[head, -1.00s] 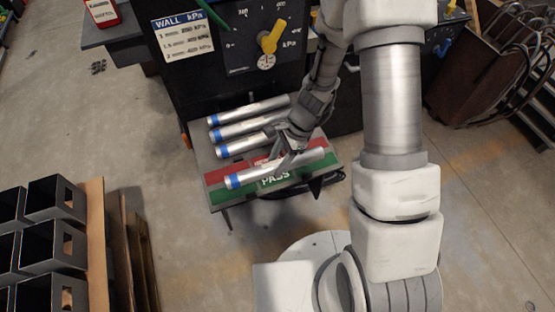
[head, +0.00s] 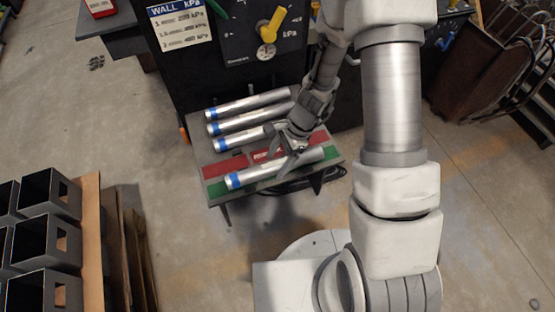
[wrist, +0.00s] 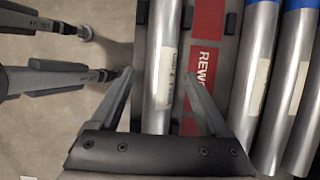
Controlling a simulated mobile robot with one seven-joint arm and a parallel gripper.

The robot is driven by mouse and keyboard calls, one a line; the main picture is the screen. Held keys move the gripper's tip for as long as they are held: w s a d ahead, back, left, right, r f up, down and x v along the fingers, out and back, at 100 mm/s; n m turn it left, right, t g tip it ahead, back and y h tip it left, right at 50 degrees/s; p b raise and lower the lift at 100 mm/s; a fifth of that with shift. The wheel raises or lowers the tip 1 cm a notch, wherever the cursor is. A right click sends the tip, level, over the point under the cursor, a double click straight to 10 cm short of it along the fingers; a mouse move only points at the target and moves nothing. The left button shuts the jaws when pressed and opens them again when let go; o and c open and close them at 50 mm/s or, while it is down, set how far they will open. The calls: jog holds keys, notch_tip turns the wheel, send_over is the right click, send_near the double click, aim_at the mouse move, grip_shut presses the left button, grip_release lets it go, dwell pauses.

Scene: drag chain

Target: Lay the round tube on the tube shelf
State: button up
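A round silver tube (head: 262,172) with a blue band at its left end lies along the green strip (head: 216,189) at the front of a low grey shelf (head: 200,150). My gripper (head: 288,158) is over the middle of this tube. In the wrist view the tube (wrist: 162,60) runs between my two open fingertips (wrist: 160,73), with a gap on each side. It carries a pale label. Several similar tubes (head: 240,122) lie side by side at the back of the shelf. A red strip marked REWORK (wrist: 203,65) shows between them and the front tube.
A black machine (head: 240,70) with a yellow lever stands behind the shelf. Square black tubes (head: 45,235) are stacked at the lower left beside cardboard and wood. Coiled black cable (head: 300,182) lies by the shelf's right front.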

jog(key=p+v, duration=0.5)
jog(key=v, duration=1.2)
jog(key=shift+r, duration=0.2)
jog(key=shift+p, duration=0.3)
jog(key=s+d+r+n+t+h+p, duration=0.1)
jog(key=s+r+n+t+p, duration=0.1)
jog(key=r, duration=0.9)
jog(key=s+d+r+n+t+h+p, duration=0.1)
jog(key=s+r+n+t+h+p, duration=0.1)
jog(key=s+r+n+p, duration=0.2)
jog(key=s+d+r+n+t+h+p, duration=0.1)
jog(key=s+r+n+p, duration=0.3)
jog(key=r, duration=1.4)
jog(key=s+n+t, duration=0.1)
jog(key=s+n, duration=0.3)
jog(key=shift+s+d+r+n+t, duration=0.15)
jog(key=shift+d+r+n+t, duration=0.2)
jog(key=shift+n+t, duration=0.05)
